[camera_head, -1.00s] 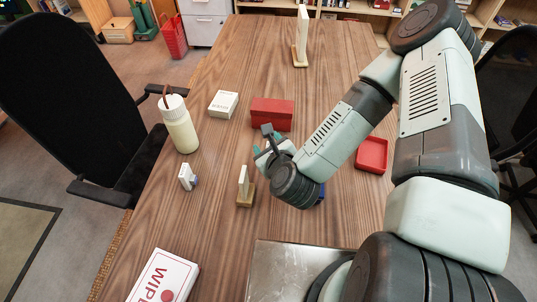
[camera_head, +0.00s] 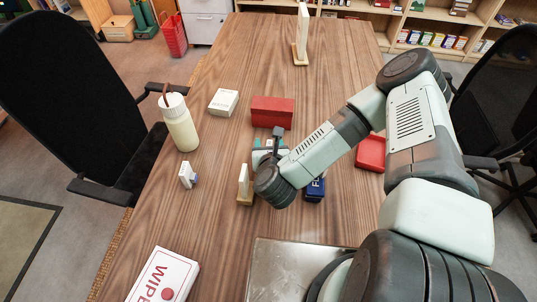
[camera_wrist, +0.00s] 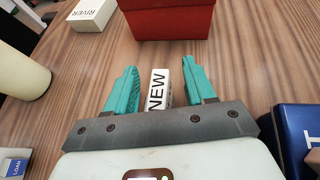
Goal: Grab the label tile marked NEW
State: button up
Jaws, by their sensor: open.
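The label tile marked NEW (camera_wrist: 158,89) is a small white block with black letters, seen in the wrist view on the wooden table. In the head view my gripper (camera_head: 268,146) is low over the table in front of the red box, and my wrist hides the tile there.
A red box (camera_head: 272,112) stands just beyond my gripper. A blue box (camera_head: 315,190) is at right, a wooden stand (camera_head: 245,198) close at left. A white RIVER box (camera_head: 223,102), a bottle (camera_head: 180,125), a LOAN tile (camera_head: 187,175) and a red tray (camera_head: 371,153) stand around.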

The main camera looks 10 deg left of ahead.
jog(key=shift+w+f, duration=0.1)
jog(key=shift+w, duration=0.05)
grip_shut()
dwell(0.4)
